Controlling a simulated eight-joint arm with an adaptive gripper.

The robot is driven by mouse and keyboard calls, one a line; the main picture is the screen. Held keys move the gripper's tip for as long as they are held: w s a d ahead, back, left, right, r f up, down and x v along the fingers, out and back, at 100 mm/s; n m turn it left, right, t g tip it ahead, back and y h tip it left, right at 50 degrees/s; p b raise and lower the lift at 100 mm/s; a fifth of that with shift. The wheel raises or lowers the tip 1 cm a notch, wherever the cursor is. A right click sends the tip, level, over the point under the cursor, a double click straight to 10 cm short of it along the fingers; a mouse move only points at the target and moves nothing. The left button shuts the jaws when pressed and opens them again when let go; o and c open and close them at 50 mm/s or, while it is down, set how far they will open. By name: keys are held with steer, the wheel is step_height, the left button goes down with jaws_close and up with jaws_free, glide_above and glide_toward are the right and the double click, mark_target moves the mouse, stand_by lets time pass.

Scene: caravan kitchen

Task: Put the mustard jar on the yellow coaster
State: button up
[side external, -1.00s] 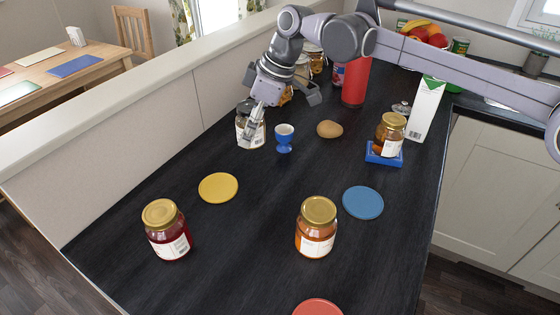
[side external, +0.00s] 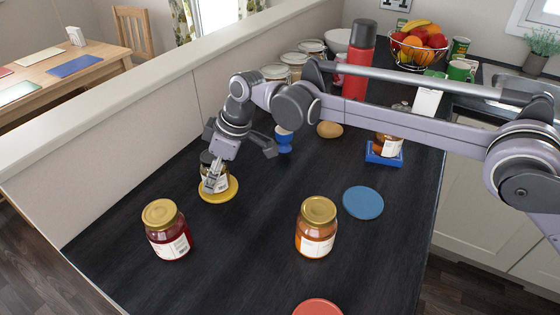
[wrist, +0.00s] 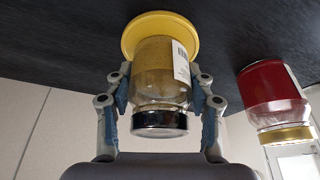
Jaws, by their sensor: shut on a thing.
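The mustard jar (wrist: 158,85) has a dark lid, a white label and mustard-coloured contents. In the wrist view my gripper (wrist: 160,88) is shut on it, one finger on each side. The yellow coaster (wrist: 160,27) is at the jar's base in that view. In the side view the jar (side external: 220,182) is upright over the yellow coaster (side external: 232,192), partly hidden by my gripper (side external: 214,180). The jar appears to be on the coaster or very close above it; I cannot tell if they touch.
A red jam jar (side external: 168,232) stands in front, left of an orange jar (side external: 317,230). A blue coaster (side external: 363,202) and a red coaster (side external: 317,307) lie on the counter. A blue egg cup (side external: 284,140) and a potato (side external: 330,129) are behind. A jar stands on a blue stand (side external: 384,153).

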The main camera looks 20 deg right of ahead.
steer(key=shift+f, duration=0.15)
steer(key=o, duration=1.4)
steer(key=shift+c, duration=0.2)
steer(key=v, duration=1.2)
steer(key=d+r+m+t, duration=0.1)
steer(key=d+r+m, duration=0.1)
steer(key=d, duration=0.5)
steer(key=d+r+m+t, duration=0.1)
steer(key=d+r, duration=0.2)
steer(key=d, duration=0.3)
steer(key=s+d+m+t+h, duration=0.1)
steer(key=s+d+m, duration=0.4)
steer(key=d, duration=0.9)
steer(key=s+d+f+m+t+h, duration=0.1)
steer(key=s+d+f+m, duration=0.1)
steer(key=s+d+f, duration=0.3)
steer(key=s+d+f+m+t+h, duration=0.1)
steer(key=s+d+f+m+h, duration=0.1)
steer(key=s+d+f, duration=0.4)
steer(key=s+d+m, duration=0.1)
steer(key=s+d, duration=0.4)
steer(key=s, duration=0.1)
steer(key=shift+s+d+m+t, duration=0.2)
steer(key=shift+s+m+t, duration=0.1)
steer(key=shift+s, duration=0.05)
